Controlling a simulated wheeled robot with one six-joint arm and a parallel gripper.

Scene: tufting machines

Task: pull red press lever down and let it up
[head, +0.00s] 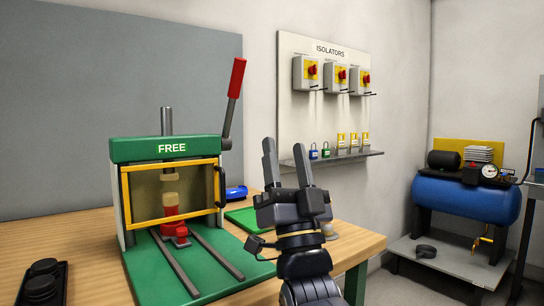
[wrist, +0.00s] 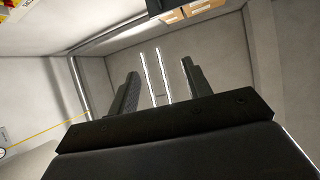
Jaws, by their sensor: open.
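The red press lever (head: 236,78) points up from the right side of the green press (head: 125,151) on the workbench. Its red grip tops a dark shaft and leans slightly right. The press sign reads FREE, and a yellow-framed window covers the press front. A red part (head: 172,222) shows behind and below the window. My gripper (head: 287,163) points upward, to the right of and below the lever grip, apart from it. Its fingers are spread and empty. The wrist view shows the two open fingers (wrist: 158,84) with no lever between them.
A dark tray (head: 42,284) is at the bench's left front. A blue item (head: 236,192) and green mat (head: 243,218) lie behind my gripper. The isolator board (head: 323,95) and its padlock shelf (head: 335,158) are on the wall. A blue compressor (head: 466,199) stands right.

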